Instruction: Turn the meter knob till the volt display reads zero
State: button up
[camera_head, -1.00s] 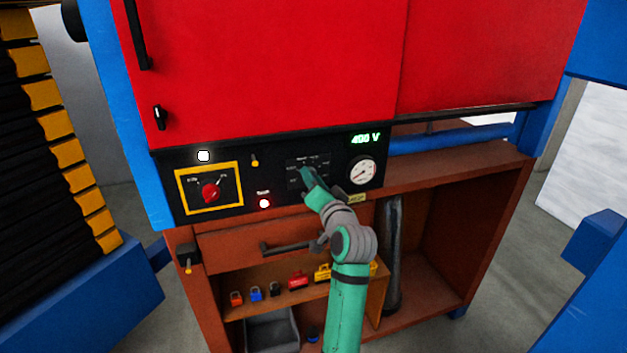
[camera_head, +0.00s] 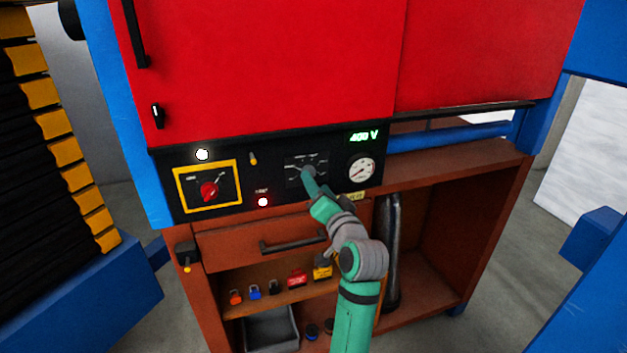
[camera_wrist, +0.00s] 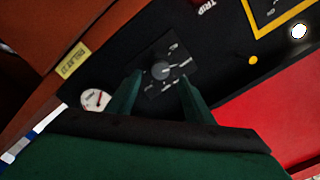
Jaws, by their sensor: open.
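The meter knob is a round grey knob on a dark square plate on the black panel. In the wrist view the knob (camera_wrist: 162,71) lies ahead of and between the two fingers of my gripper (camera_wrist: 160,88), which is open. The fingers appear apart from the knob, though the gap in depth is hard to judge. In the head view my gripper (camera_head: 312,180) is in front of the knob's plate (camera_head: 296,160) and partly hides the knob. The volt display (camera_head: 363,137) shows green digits that look like 400 V.
A round dial gauge (camera_head: 361,169) sits right of the knob plate. A red rotary switch (camera_head: 209,191) in a yellow frame is at the left. Below are a drawer handle (camera_head: 292,243) and a shelf with several small padlocks.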

jog(key=v, duration=0.6)
jog(key=shift+f, duration=0.15)
jog(key=s+f+h, duration=0.2)
jog(key=s+f, duration=0.4)
jog(key=f, duration=0.5)
jog(key=s+f+h, duration=0.2)
jog(key=s+f, duration=0.3)
jog(key=f, duration=0.7)
jog(key=s+f+g+h, duration=0.1)
jog(key=s+f, duration=0.4)
jog(key=s, duration=0.3)
jog(key=s+f+h, duration=0.1)
jog(key=s+f, duration=0.3)
jog(key=s, duration=0.3)
jog(key=s+a+n, duration=0.3)
jog(key=s+n, duration=0.2)
jog(key=s, duration=1.9)
jog(key=shift+s+a+r+g, duration=0.2)
jog(key=shift+s+r+g, duration=0.05)
jog(key=shift+r+g, duration=0.15)
